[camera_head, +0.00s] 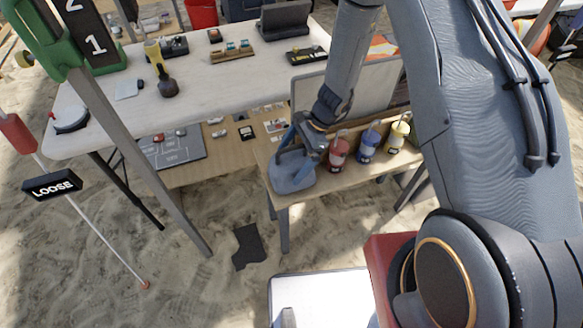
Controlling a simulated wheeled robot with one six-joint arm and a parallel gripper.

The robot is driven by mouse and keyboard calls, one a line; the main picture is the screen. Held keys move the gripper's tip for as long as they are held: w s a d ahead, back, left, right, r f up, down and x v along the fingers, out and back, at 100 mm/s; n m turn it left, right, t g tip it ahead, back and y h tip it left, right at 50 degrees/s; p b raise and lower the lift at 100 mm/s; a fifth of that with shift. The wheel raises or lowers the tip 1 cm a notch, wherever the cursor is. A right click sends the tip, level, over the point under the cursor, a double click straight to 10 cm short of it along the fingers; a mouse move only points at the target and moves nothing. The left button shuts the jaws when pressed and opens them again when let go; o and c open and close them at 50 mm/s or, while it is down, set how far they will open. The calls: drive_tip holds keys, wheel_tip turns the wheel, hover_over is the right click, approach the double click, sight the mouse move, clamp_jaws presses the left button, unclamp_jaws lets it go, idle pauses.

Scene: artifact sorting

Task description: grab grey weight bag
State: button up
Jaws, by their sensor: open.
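The grey weight bag (291,174) sits at the left front corner of the small wooden table (345,178). It is a blue-grey bag with a raised top. My gripper (298,148) is open, pointing down right over the top of the bag. One finger shows on the left and one on the right of the bag's upper part. The gripper partly hides the bag's top, and I cannot tell whether the fingers touch it.
Red (338,153), blue (368,143) and yellow (397,134) containers stand in a row right of the bag. A whiteboard (372,84) stands behind them. A long white table (215,85) with tools is behind left. Sand lies open in front.

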drive_tip(key=c, duration=1.8)
drive_tip(key=shift+r, duration=0.1)
drive_tip(key=shift+c, duration=0.3)
drive_tip(key=shift+w+r, duration=0.1)
